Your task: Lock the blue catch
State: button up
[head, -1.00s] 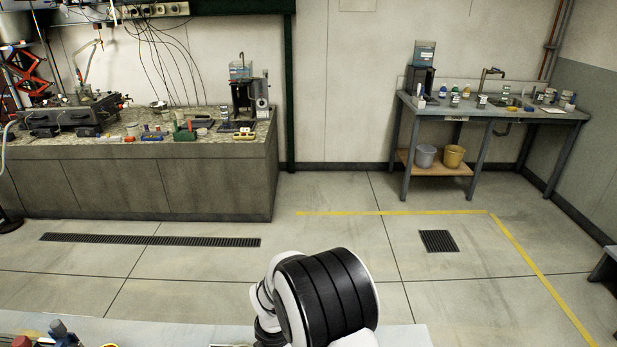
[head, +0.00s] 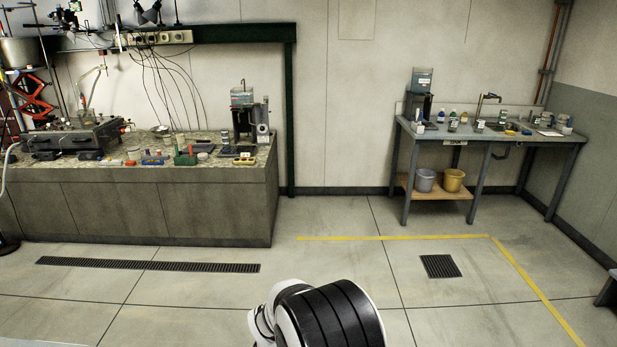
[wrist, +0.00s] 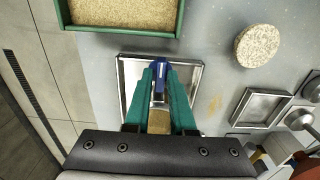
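My gripper (wrist: 160,80) shows in the wrist view, with two teal fingers that draw close together towards their tips. A small dark blue piece with a pale mark (wrist: 160,68) shows at the fingertips. I cannot tell whether it is gripped, part of the fingers or the catch. A silvery part and a brownish block show between the fingers. Behind the tips lies a shallow metal-rimmed tray (wrist: 126,72) on a grey surface. In the head view the gripper is out of frame. No blue catch can be told for certain.
In the wrist view, a green-rimmed tray of sandy material (wrist: 182,22) is at the top, a round speckled disc (wrist: 258,46) and a second metal tray (wrist: 286,92) are to the right. In the head view, a stone-topped bench (head: 140,200) and a grey table (head: 487,143) stand beyond open floor.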

jog(key=shift+r, duration=3.4)
jog(key=s+d+r+m, duration=0.7)
jog(key=r+m, duration=0.1)
jog(key=s+d+r+m+y, duration=0.1)
jog(key=s+d+m, duration=0.1)
jog(key=s+m, duration=0.5)
jog(key=s+d+r+m, duration=0.2)
jog(key=s+d+m, duration=0.1)
jog(key=s+m, duration=0.5)
jog(key=shift+s+d+m+y, duration=0.3)
jog(key=shift+s+d+y, duration=0.1)
jog(key=shift+s, duration=0.7)
